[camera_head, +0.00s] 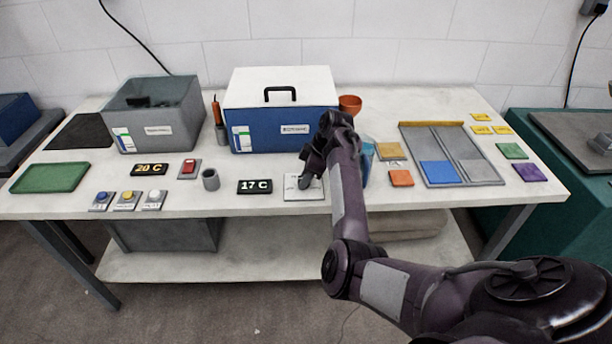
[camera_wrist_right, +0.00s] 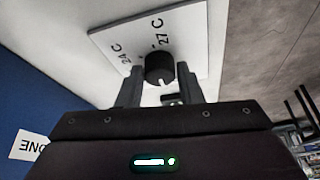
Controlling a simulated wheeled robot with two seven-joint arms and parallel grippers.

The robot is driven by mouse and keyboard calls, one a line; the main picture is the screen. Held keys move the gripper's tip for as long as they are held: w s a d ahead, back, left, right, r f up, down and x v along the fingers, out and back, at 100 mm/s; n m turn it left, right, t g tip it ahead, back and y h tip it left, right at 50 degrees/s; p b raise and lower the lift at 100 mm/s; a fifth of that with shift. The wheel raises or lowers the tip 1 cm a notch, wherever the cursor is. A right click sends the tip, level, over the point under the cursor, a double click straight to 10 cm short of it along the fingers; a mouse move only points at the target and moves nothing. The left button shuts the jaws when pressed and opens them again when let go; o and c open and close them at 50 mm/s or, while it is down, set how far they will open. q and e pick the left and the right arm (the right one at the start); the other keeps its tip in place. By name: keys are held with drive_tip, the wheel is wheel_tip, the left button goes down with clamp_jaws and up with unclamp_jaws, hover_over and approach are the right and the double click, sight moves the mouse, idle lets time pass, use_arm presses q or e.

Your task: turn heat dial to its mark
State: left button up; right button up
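The heat dial has a dark round knob (camera_wrist_right: 158,68) on a white plate (camera_wrist_right: 190,35) printed "24 C" and "27 C", seen in the right wrist view. A short white pointer line shows on the knob's side towards my gripper. My right gripper (camera_wrist_right: 160,85) has its two dark fingers on either side of the knob, apparently with narrow gaps; contact is not clear. In the head view the gripper (camera_head: 306,181) is over the plate (camera_head: 292,193) and hides the knob. My left gripper is not in view.
A display reading "17 C" (camera_head: 254,187) lies left of the dial plate. A blue box with a white lid (camera_head: 265,125) is behind. A grey tray (camera_head: 483,170) lies to the right.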

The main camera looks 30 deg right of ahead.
drive_tip(key=c, duration=0.5)
drive_tip(key=shift+r+m+p, duration=0.2)
drive_tip(key=shift+m+p, duration=0.3)
drive_tip(key=shift+p, duration=0.4)
drive_tip(key=m+h+p, duration=0.1)
drive_tip(key=m+p, duration=0.1)
drive_tip(key=p, duration=0.1)
drive_tip(key=m+t+p, duration=0.1)
drive_tip(key=m+p, duration=0.1)
drive_tip(key=p, duration=0.1)
drive_tip(key=shift+s+a+r+m+h, duration=0.1)
drive_tip(key=shift+a+m+h, duration=0.05)
drive_tip(key=shift+m+h, duration=0.25)
drive_tip(key=m+h+p, duration=0.1)
drive_tip(key=m+p, duration=0.1)
drive_tip(key=m, duration=0.1)
drive_tip(key=shift+a+p, duration=0.1)
drive_tip(key=shift+p, duration=0.25)
drive_tip(key=shift+f+m+h+p, duration=0.2)
drive_tip(key=shift+m+h+p, duration=0.55)
drive_tip(key=shift+m, duration=0.75)
drive_tip(key=o, duration=1)
drive_tip(key=shift+f, duration=0.1)
